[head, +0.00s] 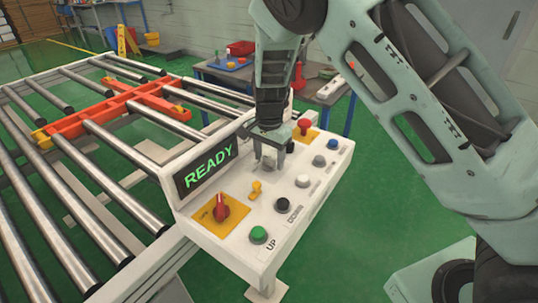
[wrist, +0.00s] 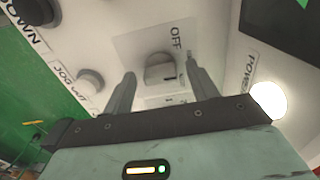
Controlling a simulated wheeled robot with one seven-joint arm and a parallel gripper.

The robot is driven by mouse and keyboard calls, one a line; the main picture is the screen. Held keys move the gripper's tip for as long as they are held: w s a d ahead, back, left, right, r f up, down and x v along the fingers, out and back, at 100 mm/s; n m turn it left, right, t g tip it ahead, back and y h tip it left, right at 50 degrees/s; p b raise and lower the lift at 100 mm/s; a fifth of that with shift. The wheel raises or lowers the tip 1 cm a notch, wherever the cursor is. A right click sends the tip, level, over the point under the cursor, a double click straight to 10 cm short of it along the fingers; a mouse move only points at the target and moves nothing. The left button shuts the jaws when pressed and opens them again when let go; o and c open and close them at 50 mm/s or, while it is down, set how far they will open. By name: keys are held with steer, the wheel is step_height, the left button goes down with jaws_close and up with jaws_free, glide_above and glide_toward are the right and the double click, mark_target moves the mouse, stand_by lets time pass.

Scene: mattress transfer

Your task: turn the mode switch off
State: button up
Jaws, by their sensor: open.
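The mode switch (wrist: 160,70) is a grey rotary knob on a pale plate. The plate reads OFF above it in the wrist view, with a 1 and other partly hidden marks below. My gripper (wrist: 161,80) is open, with one finger to each side of the knob. I cannot tell whether either finger touches it. In the head view my gripper (head: 268,154) points down over the middle of the white control panel (head: 232,232) and mostly covers the knob.
Around my gripper stand a yellow switch (head: 255,189), a black button (head: 282,204), a white button (head: 302,181) and a red mushroom button (head: 304,126). A red rotary switch (head: 221,209) and green button (head: 258,234) are nearer. A READY display (head: 208,170) borders the panel beside the roller conveyor (head: 90,190).

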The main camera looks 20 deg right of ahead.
steer(key=shift+c, duration=0.4)
steer(key=c, duration=0.9)
steer(key=n, duration=0.5)
steer(key=shift+b, duration=0.3)
steer(key=shift+n, duration=2.4)
steer(key=o, duration=1)
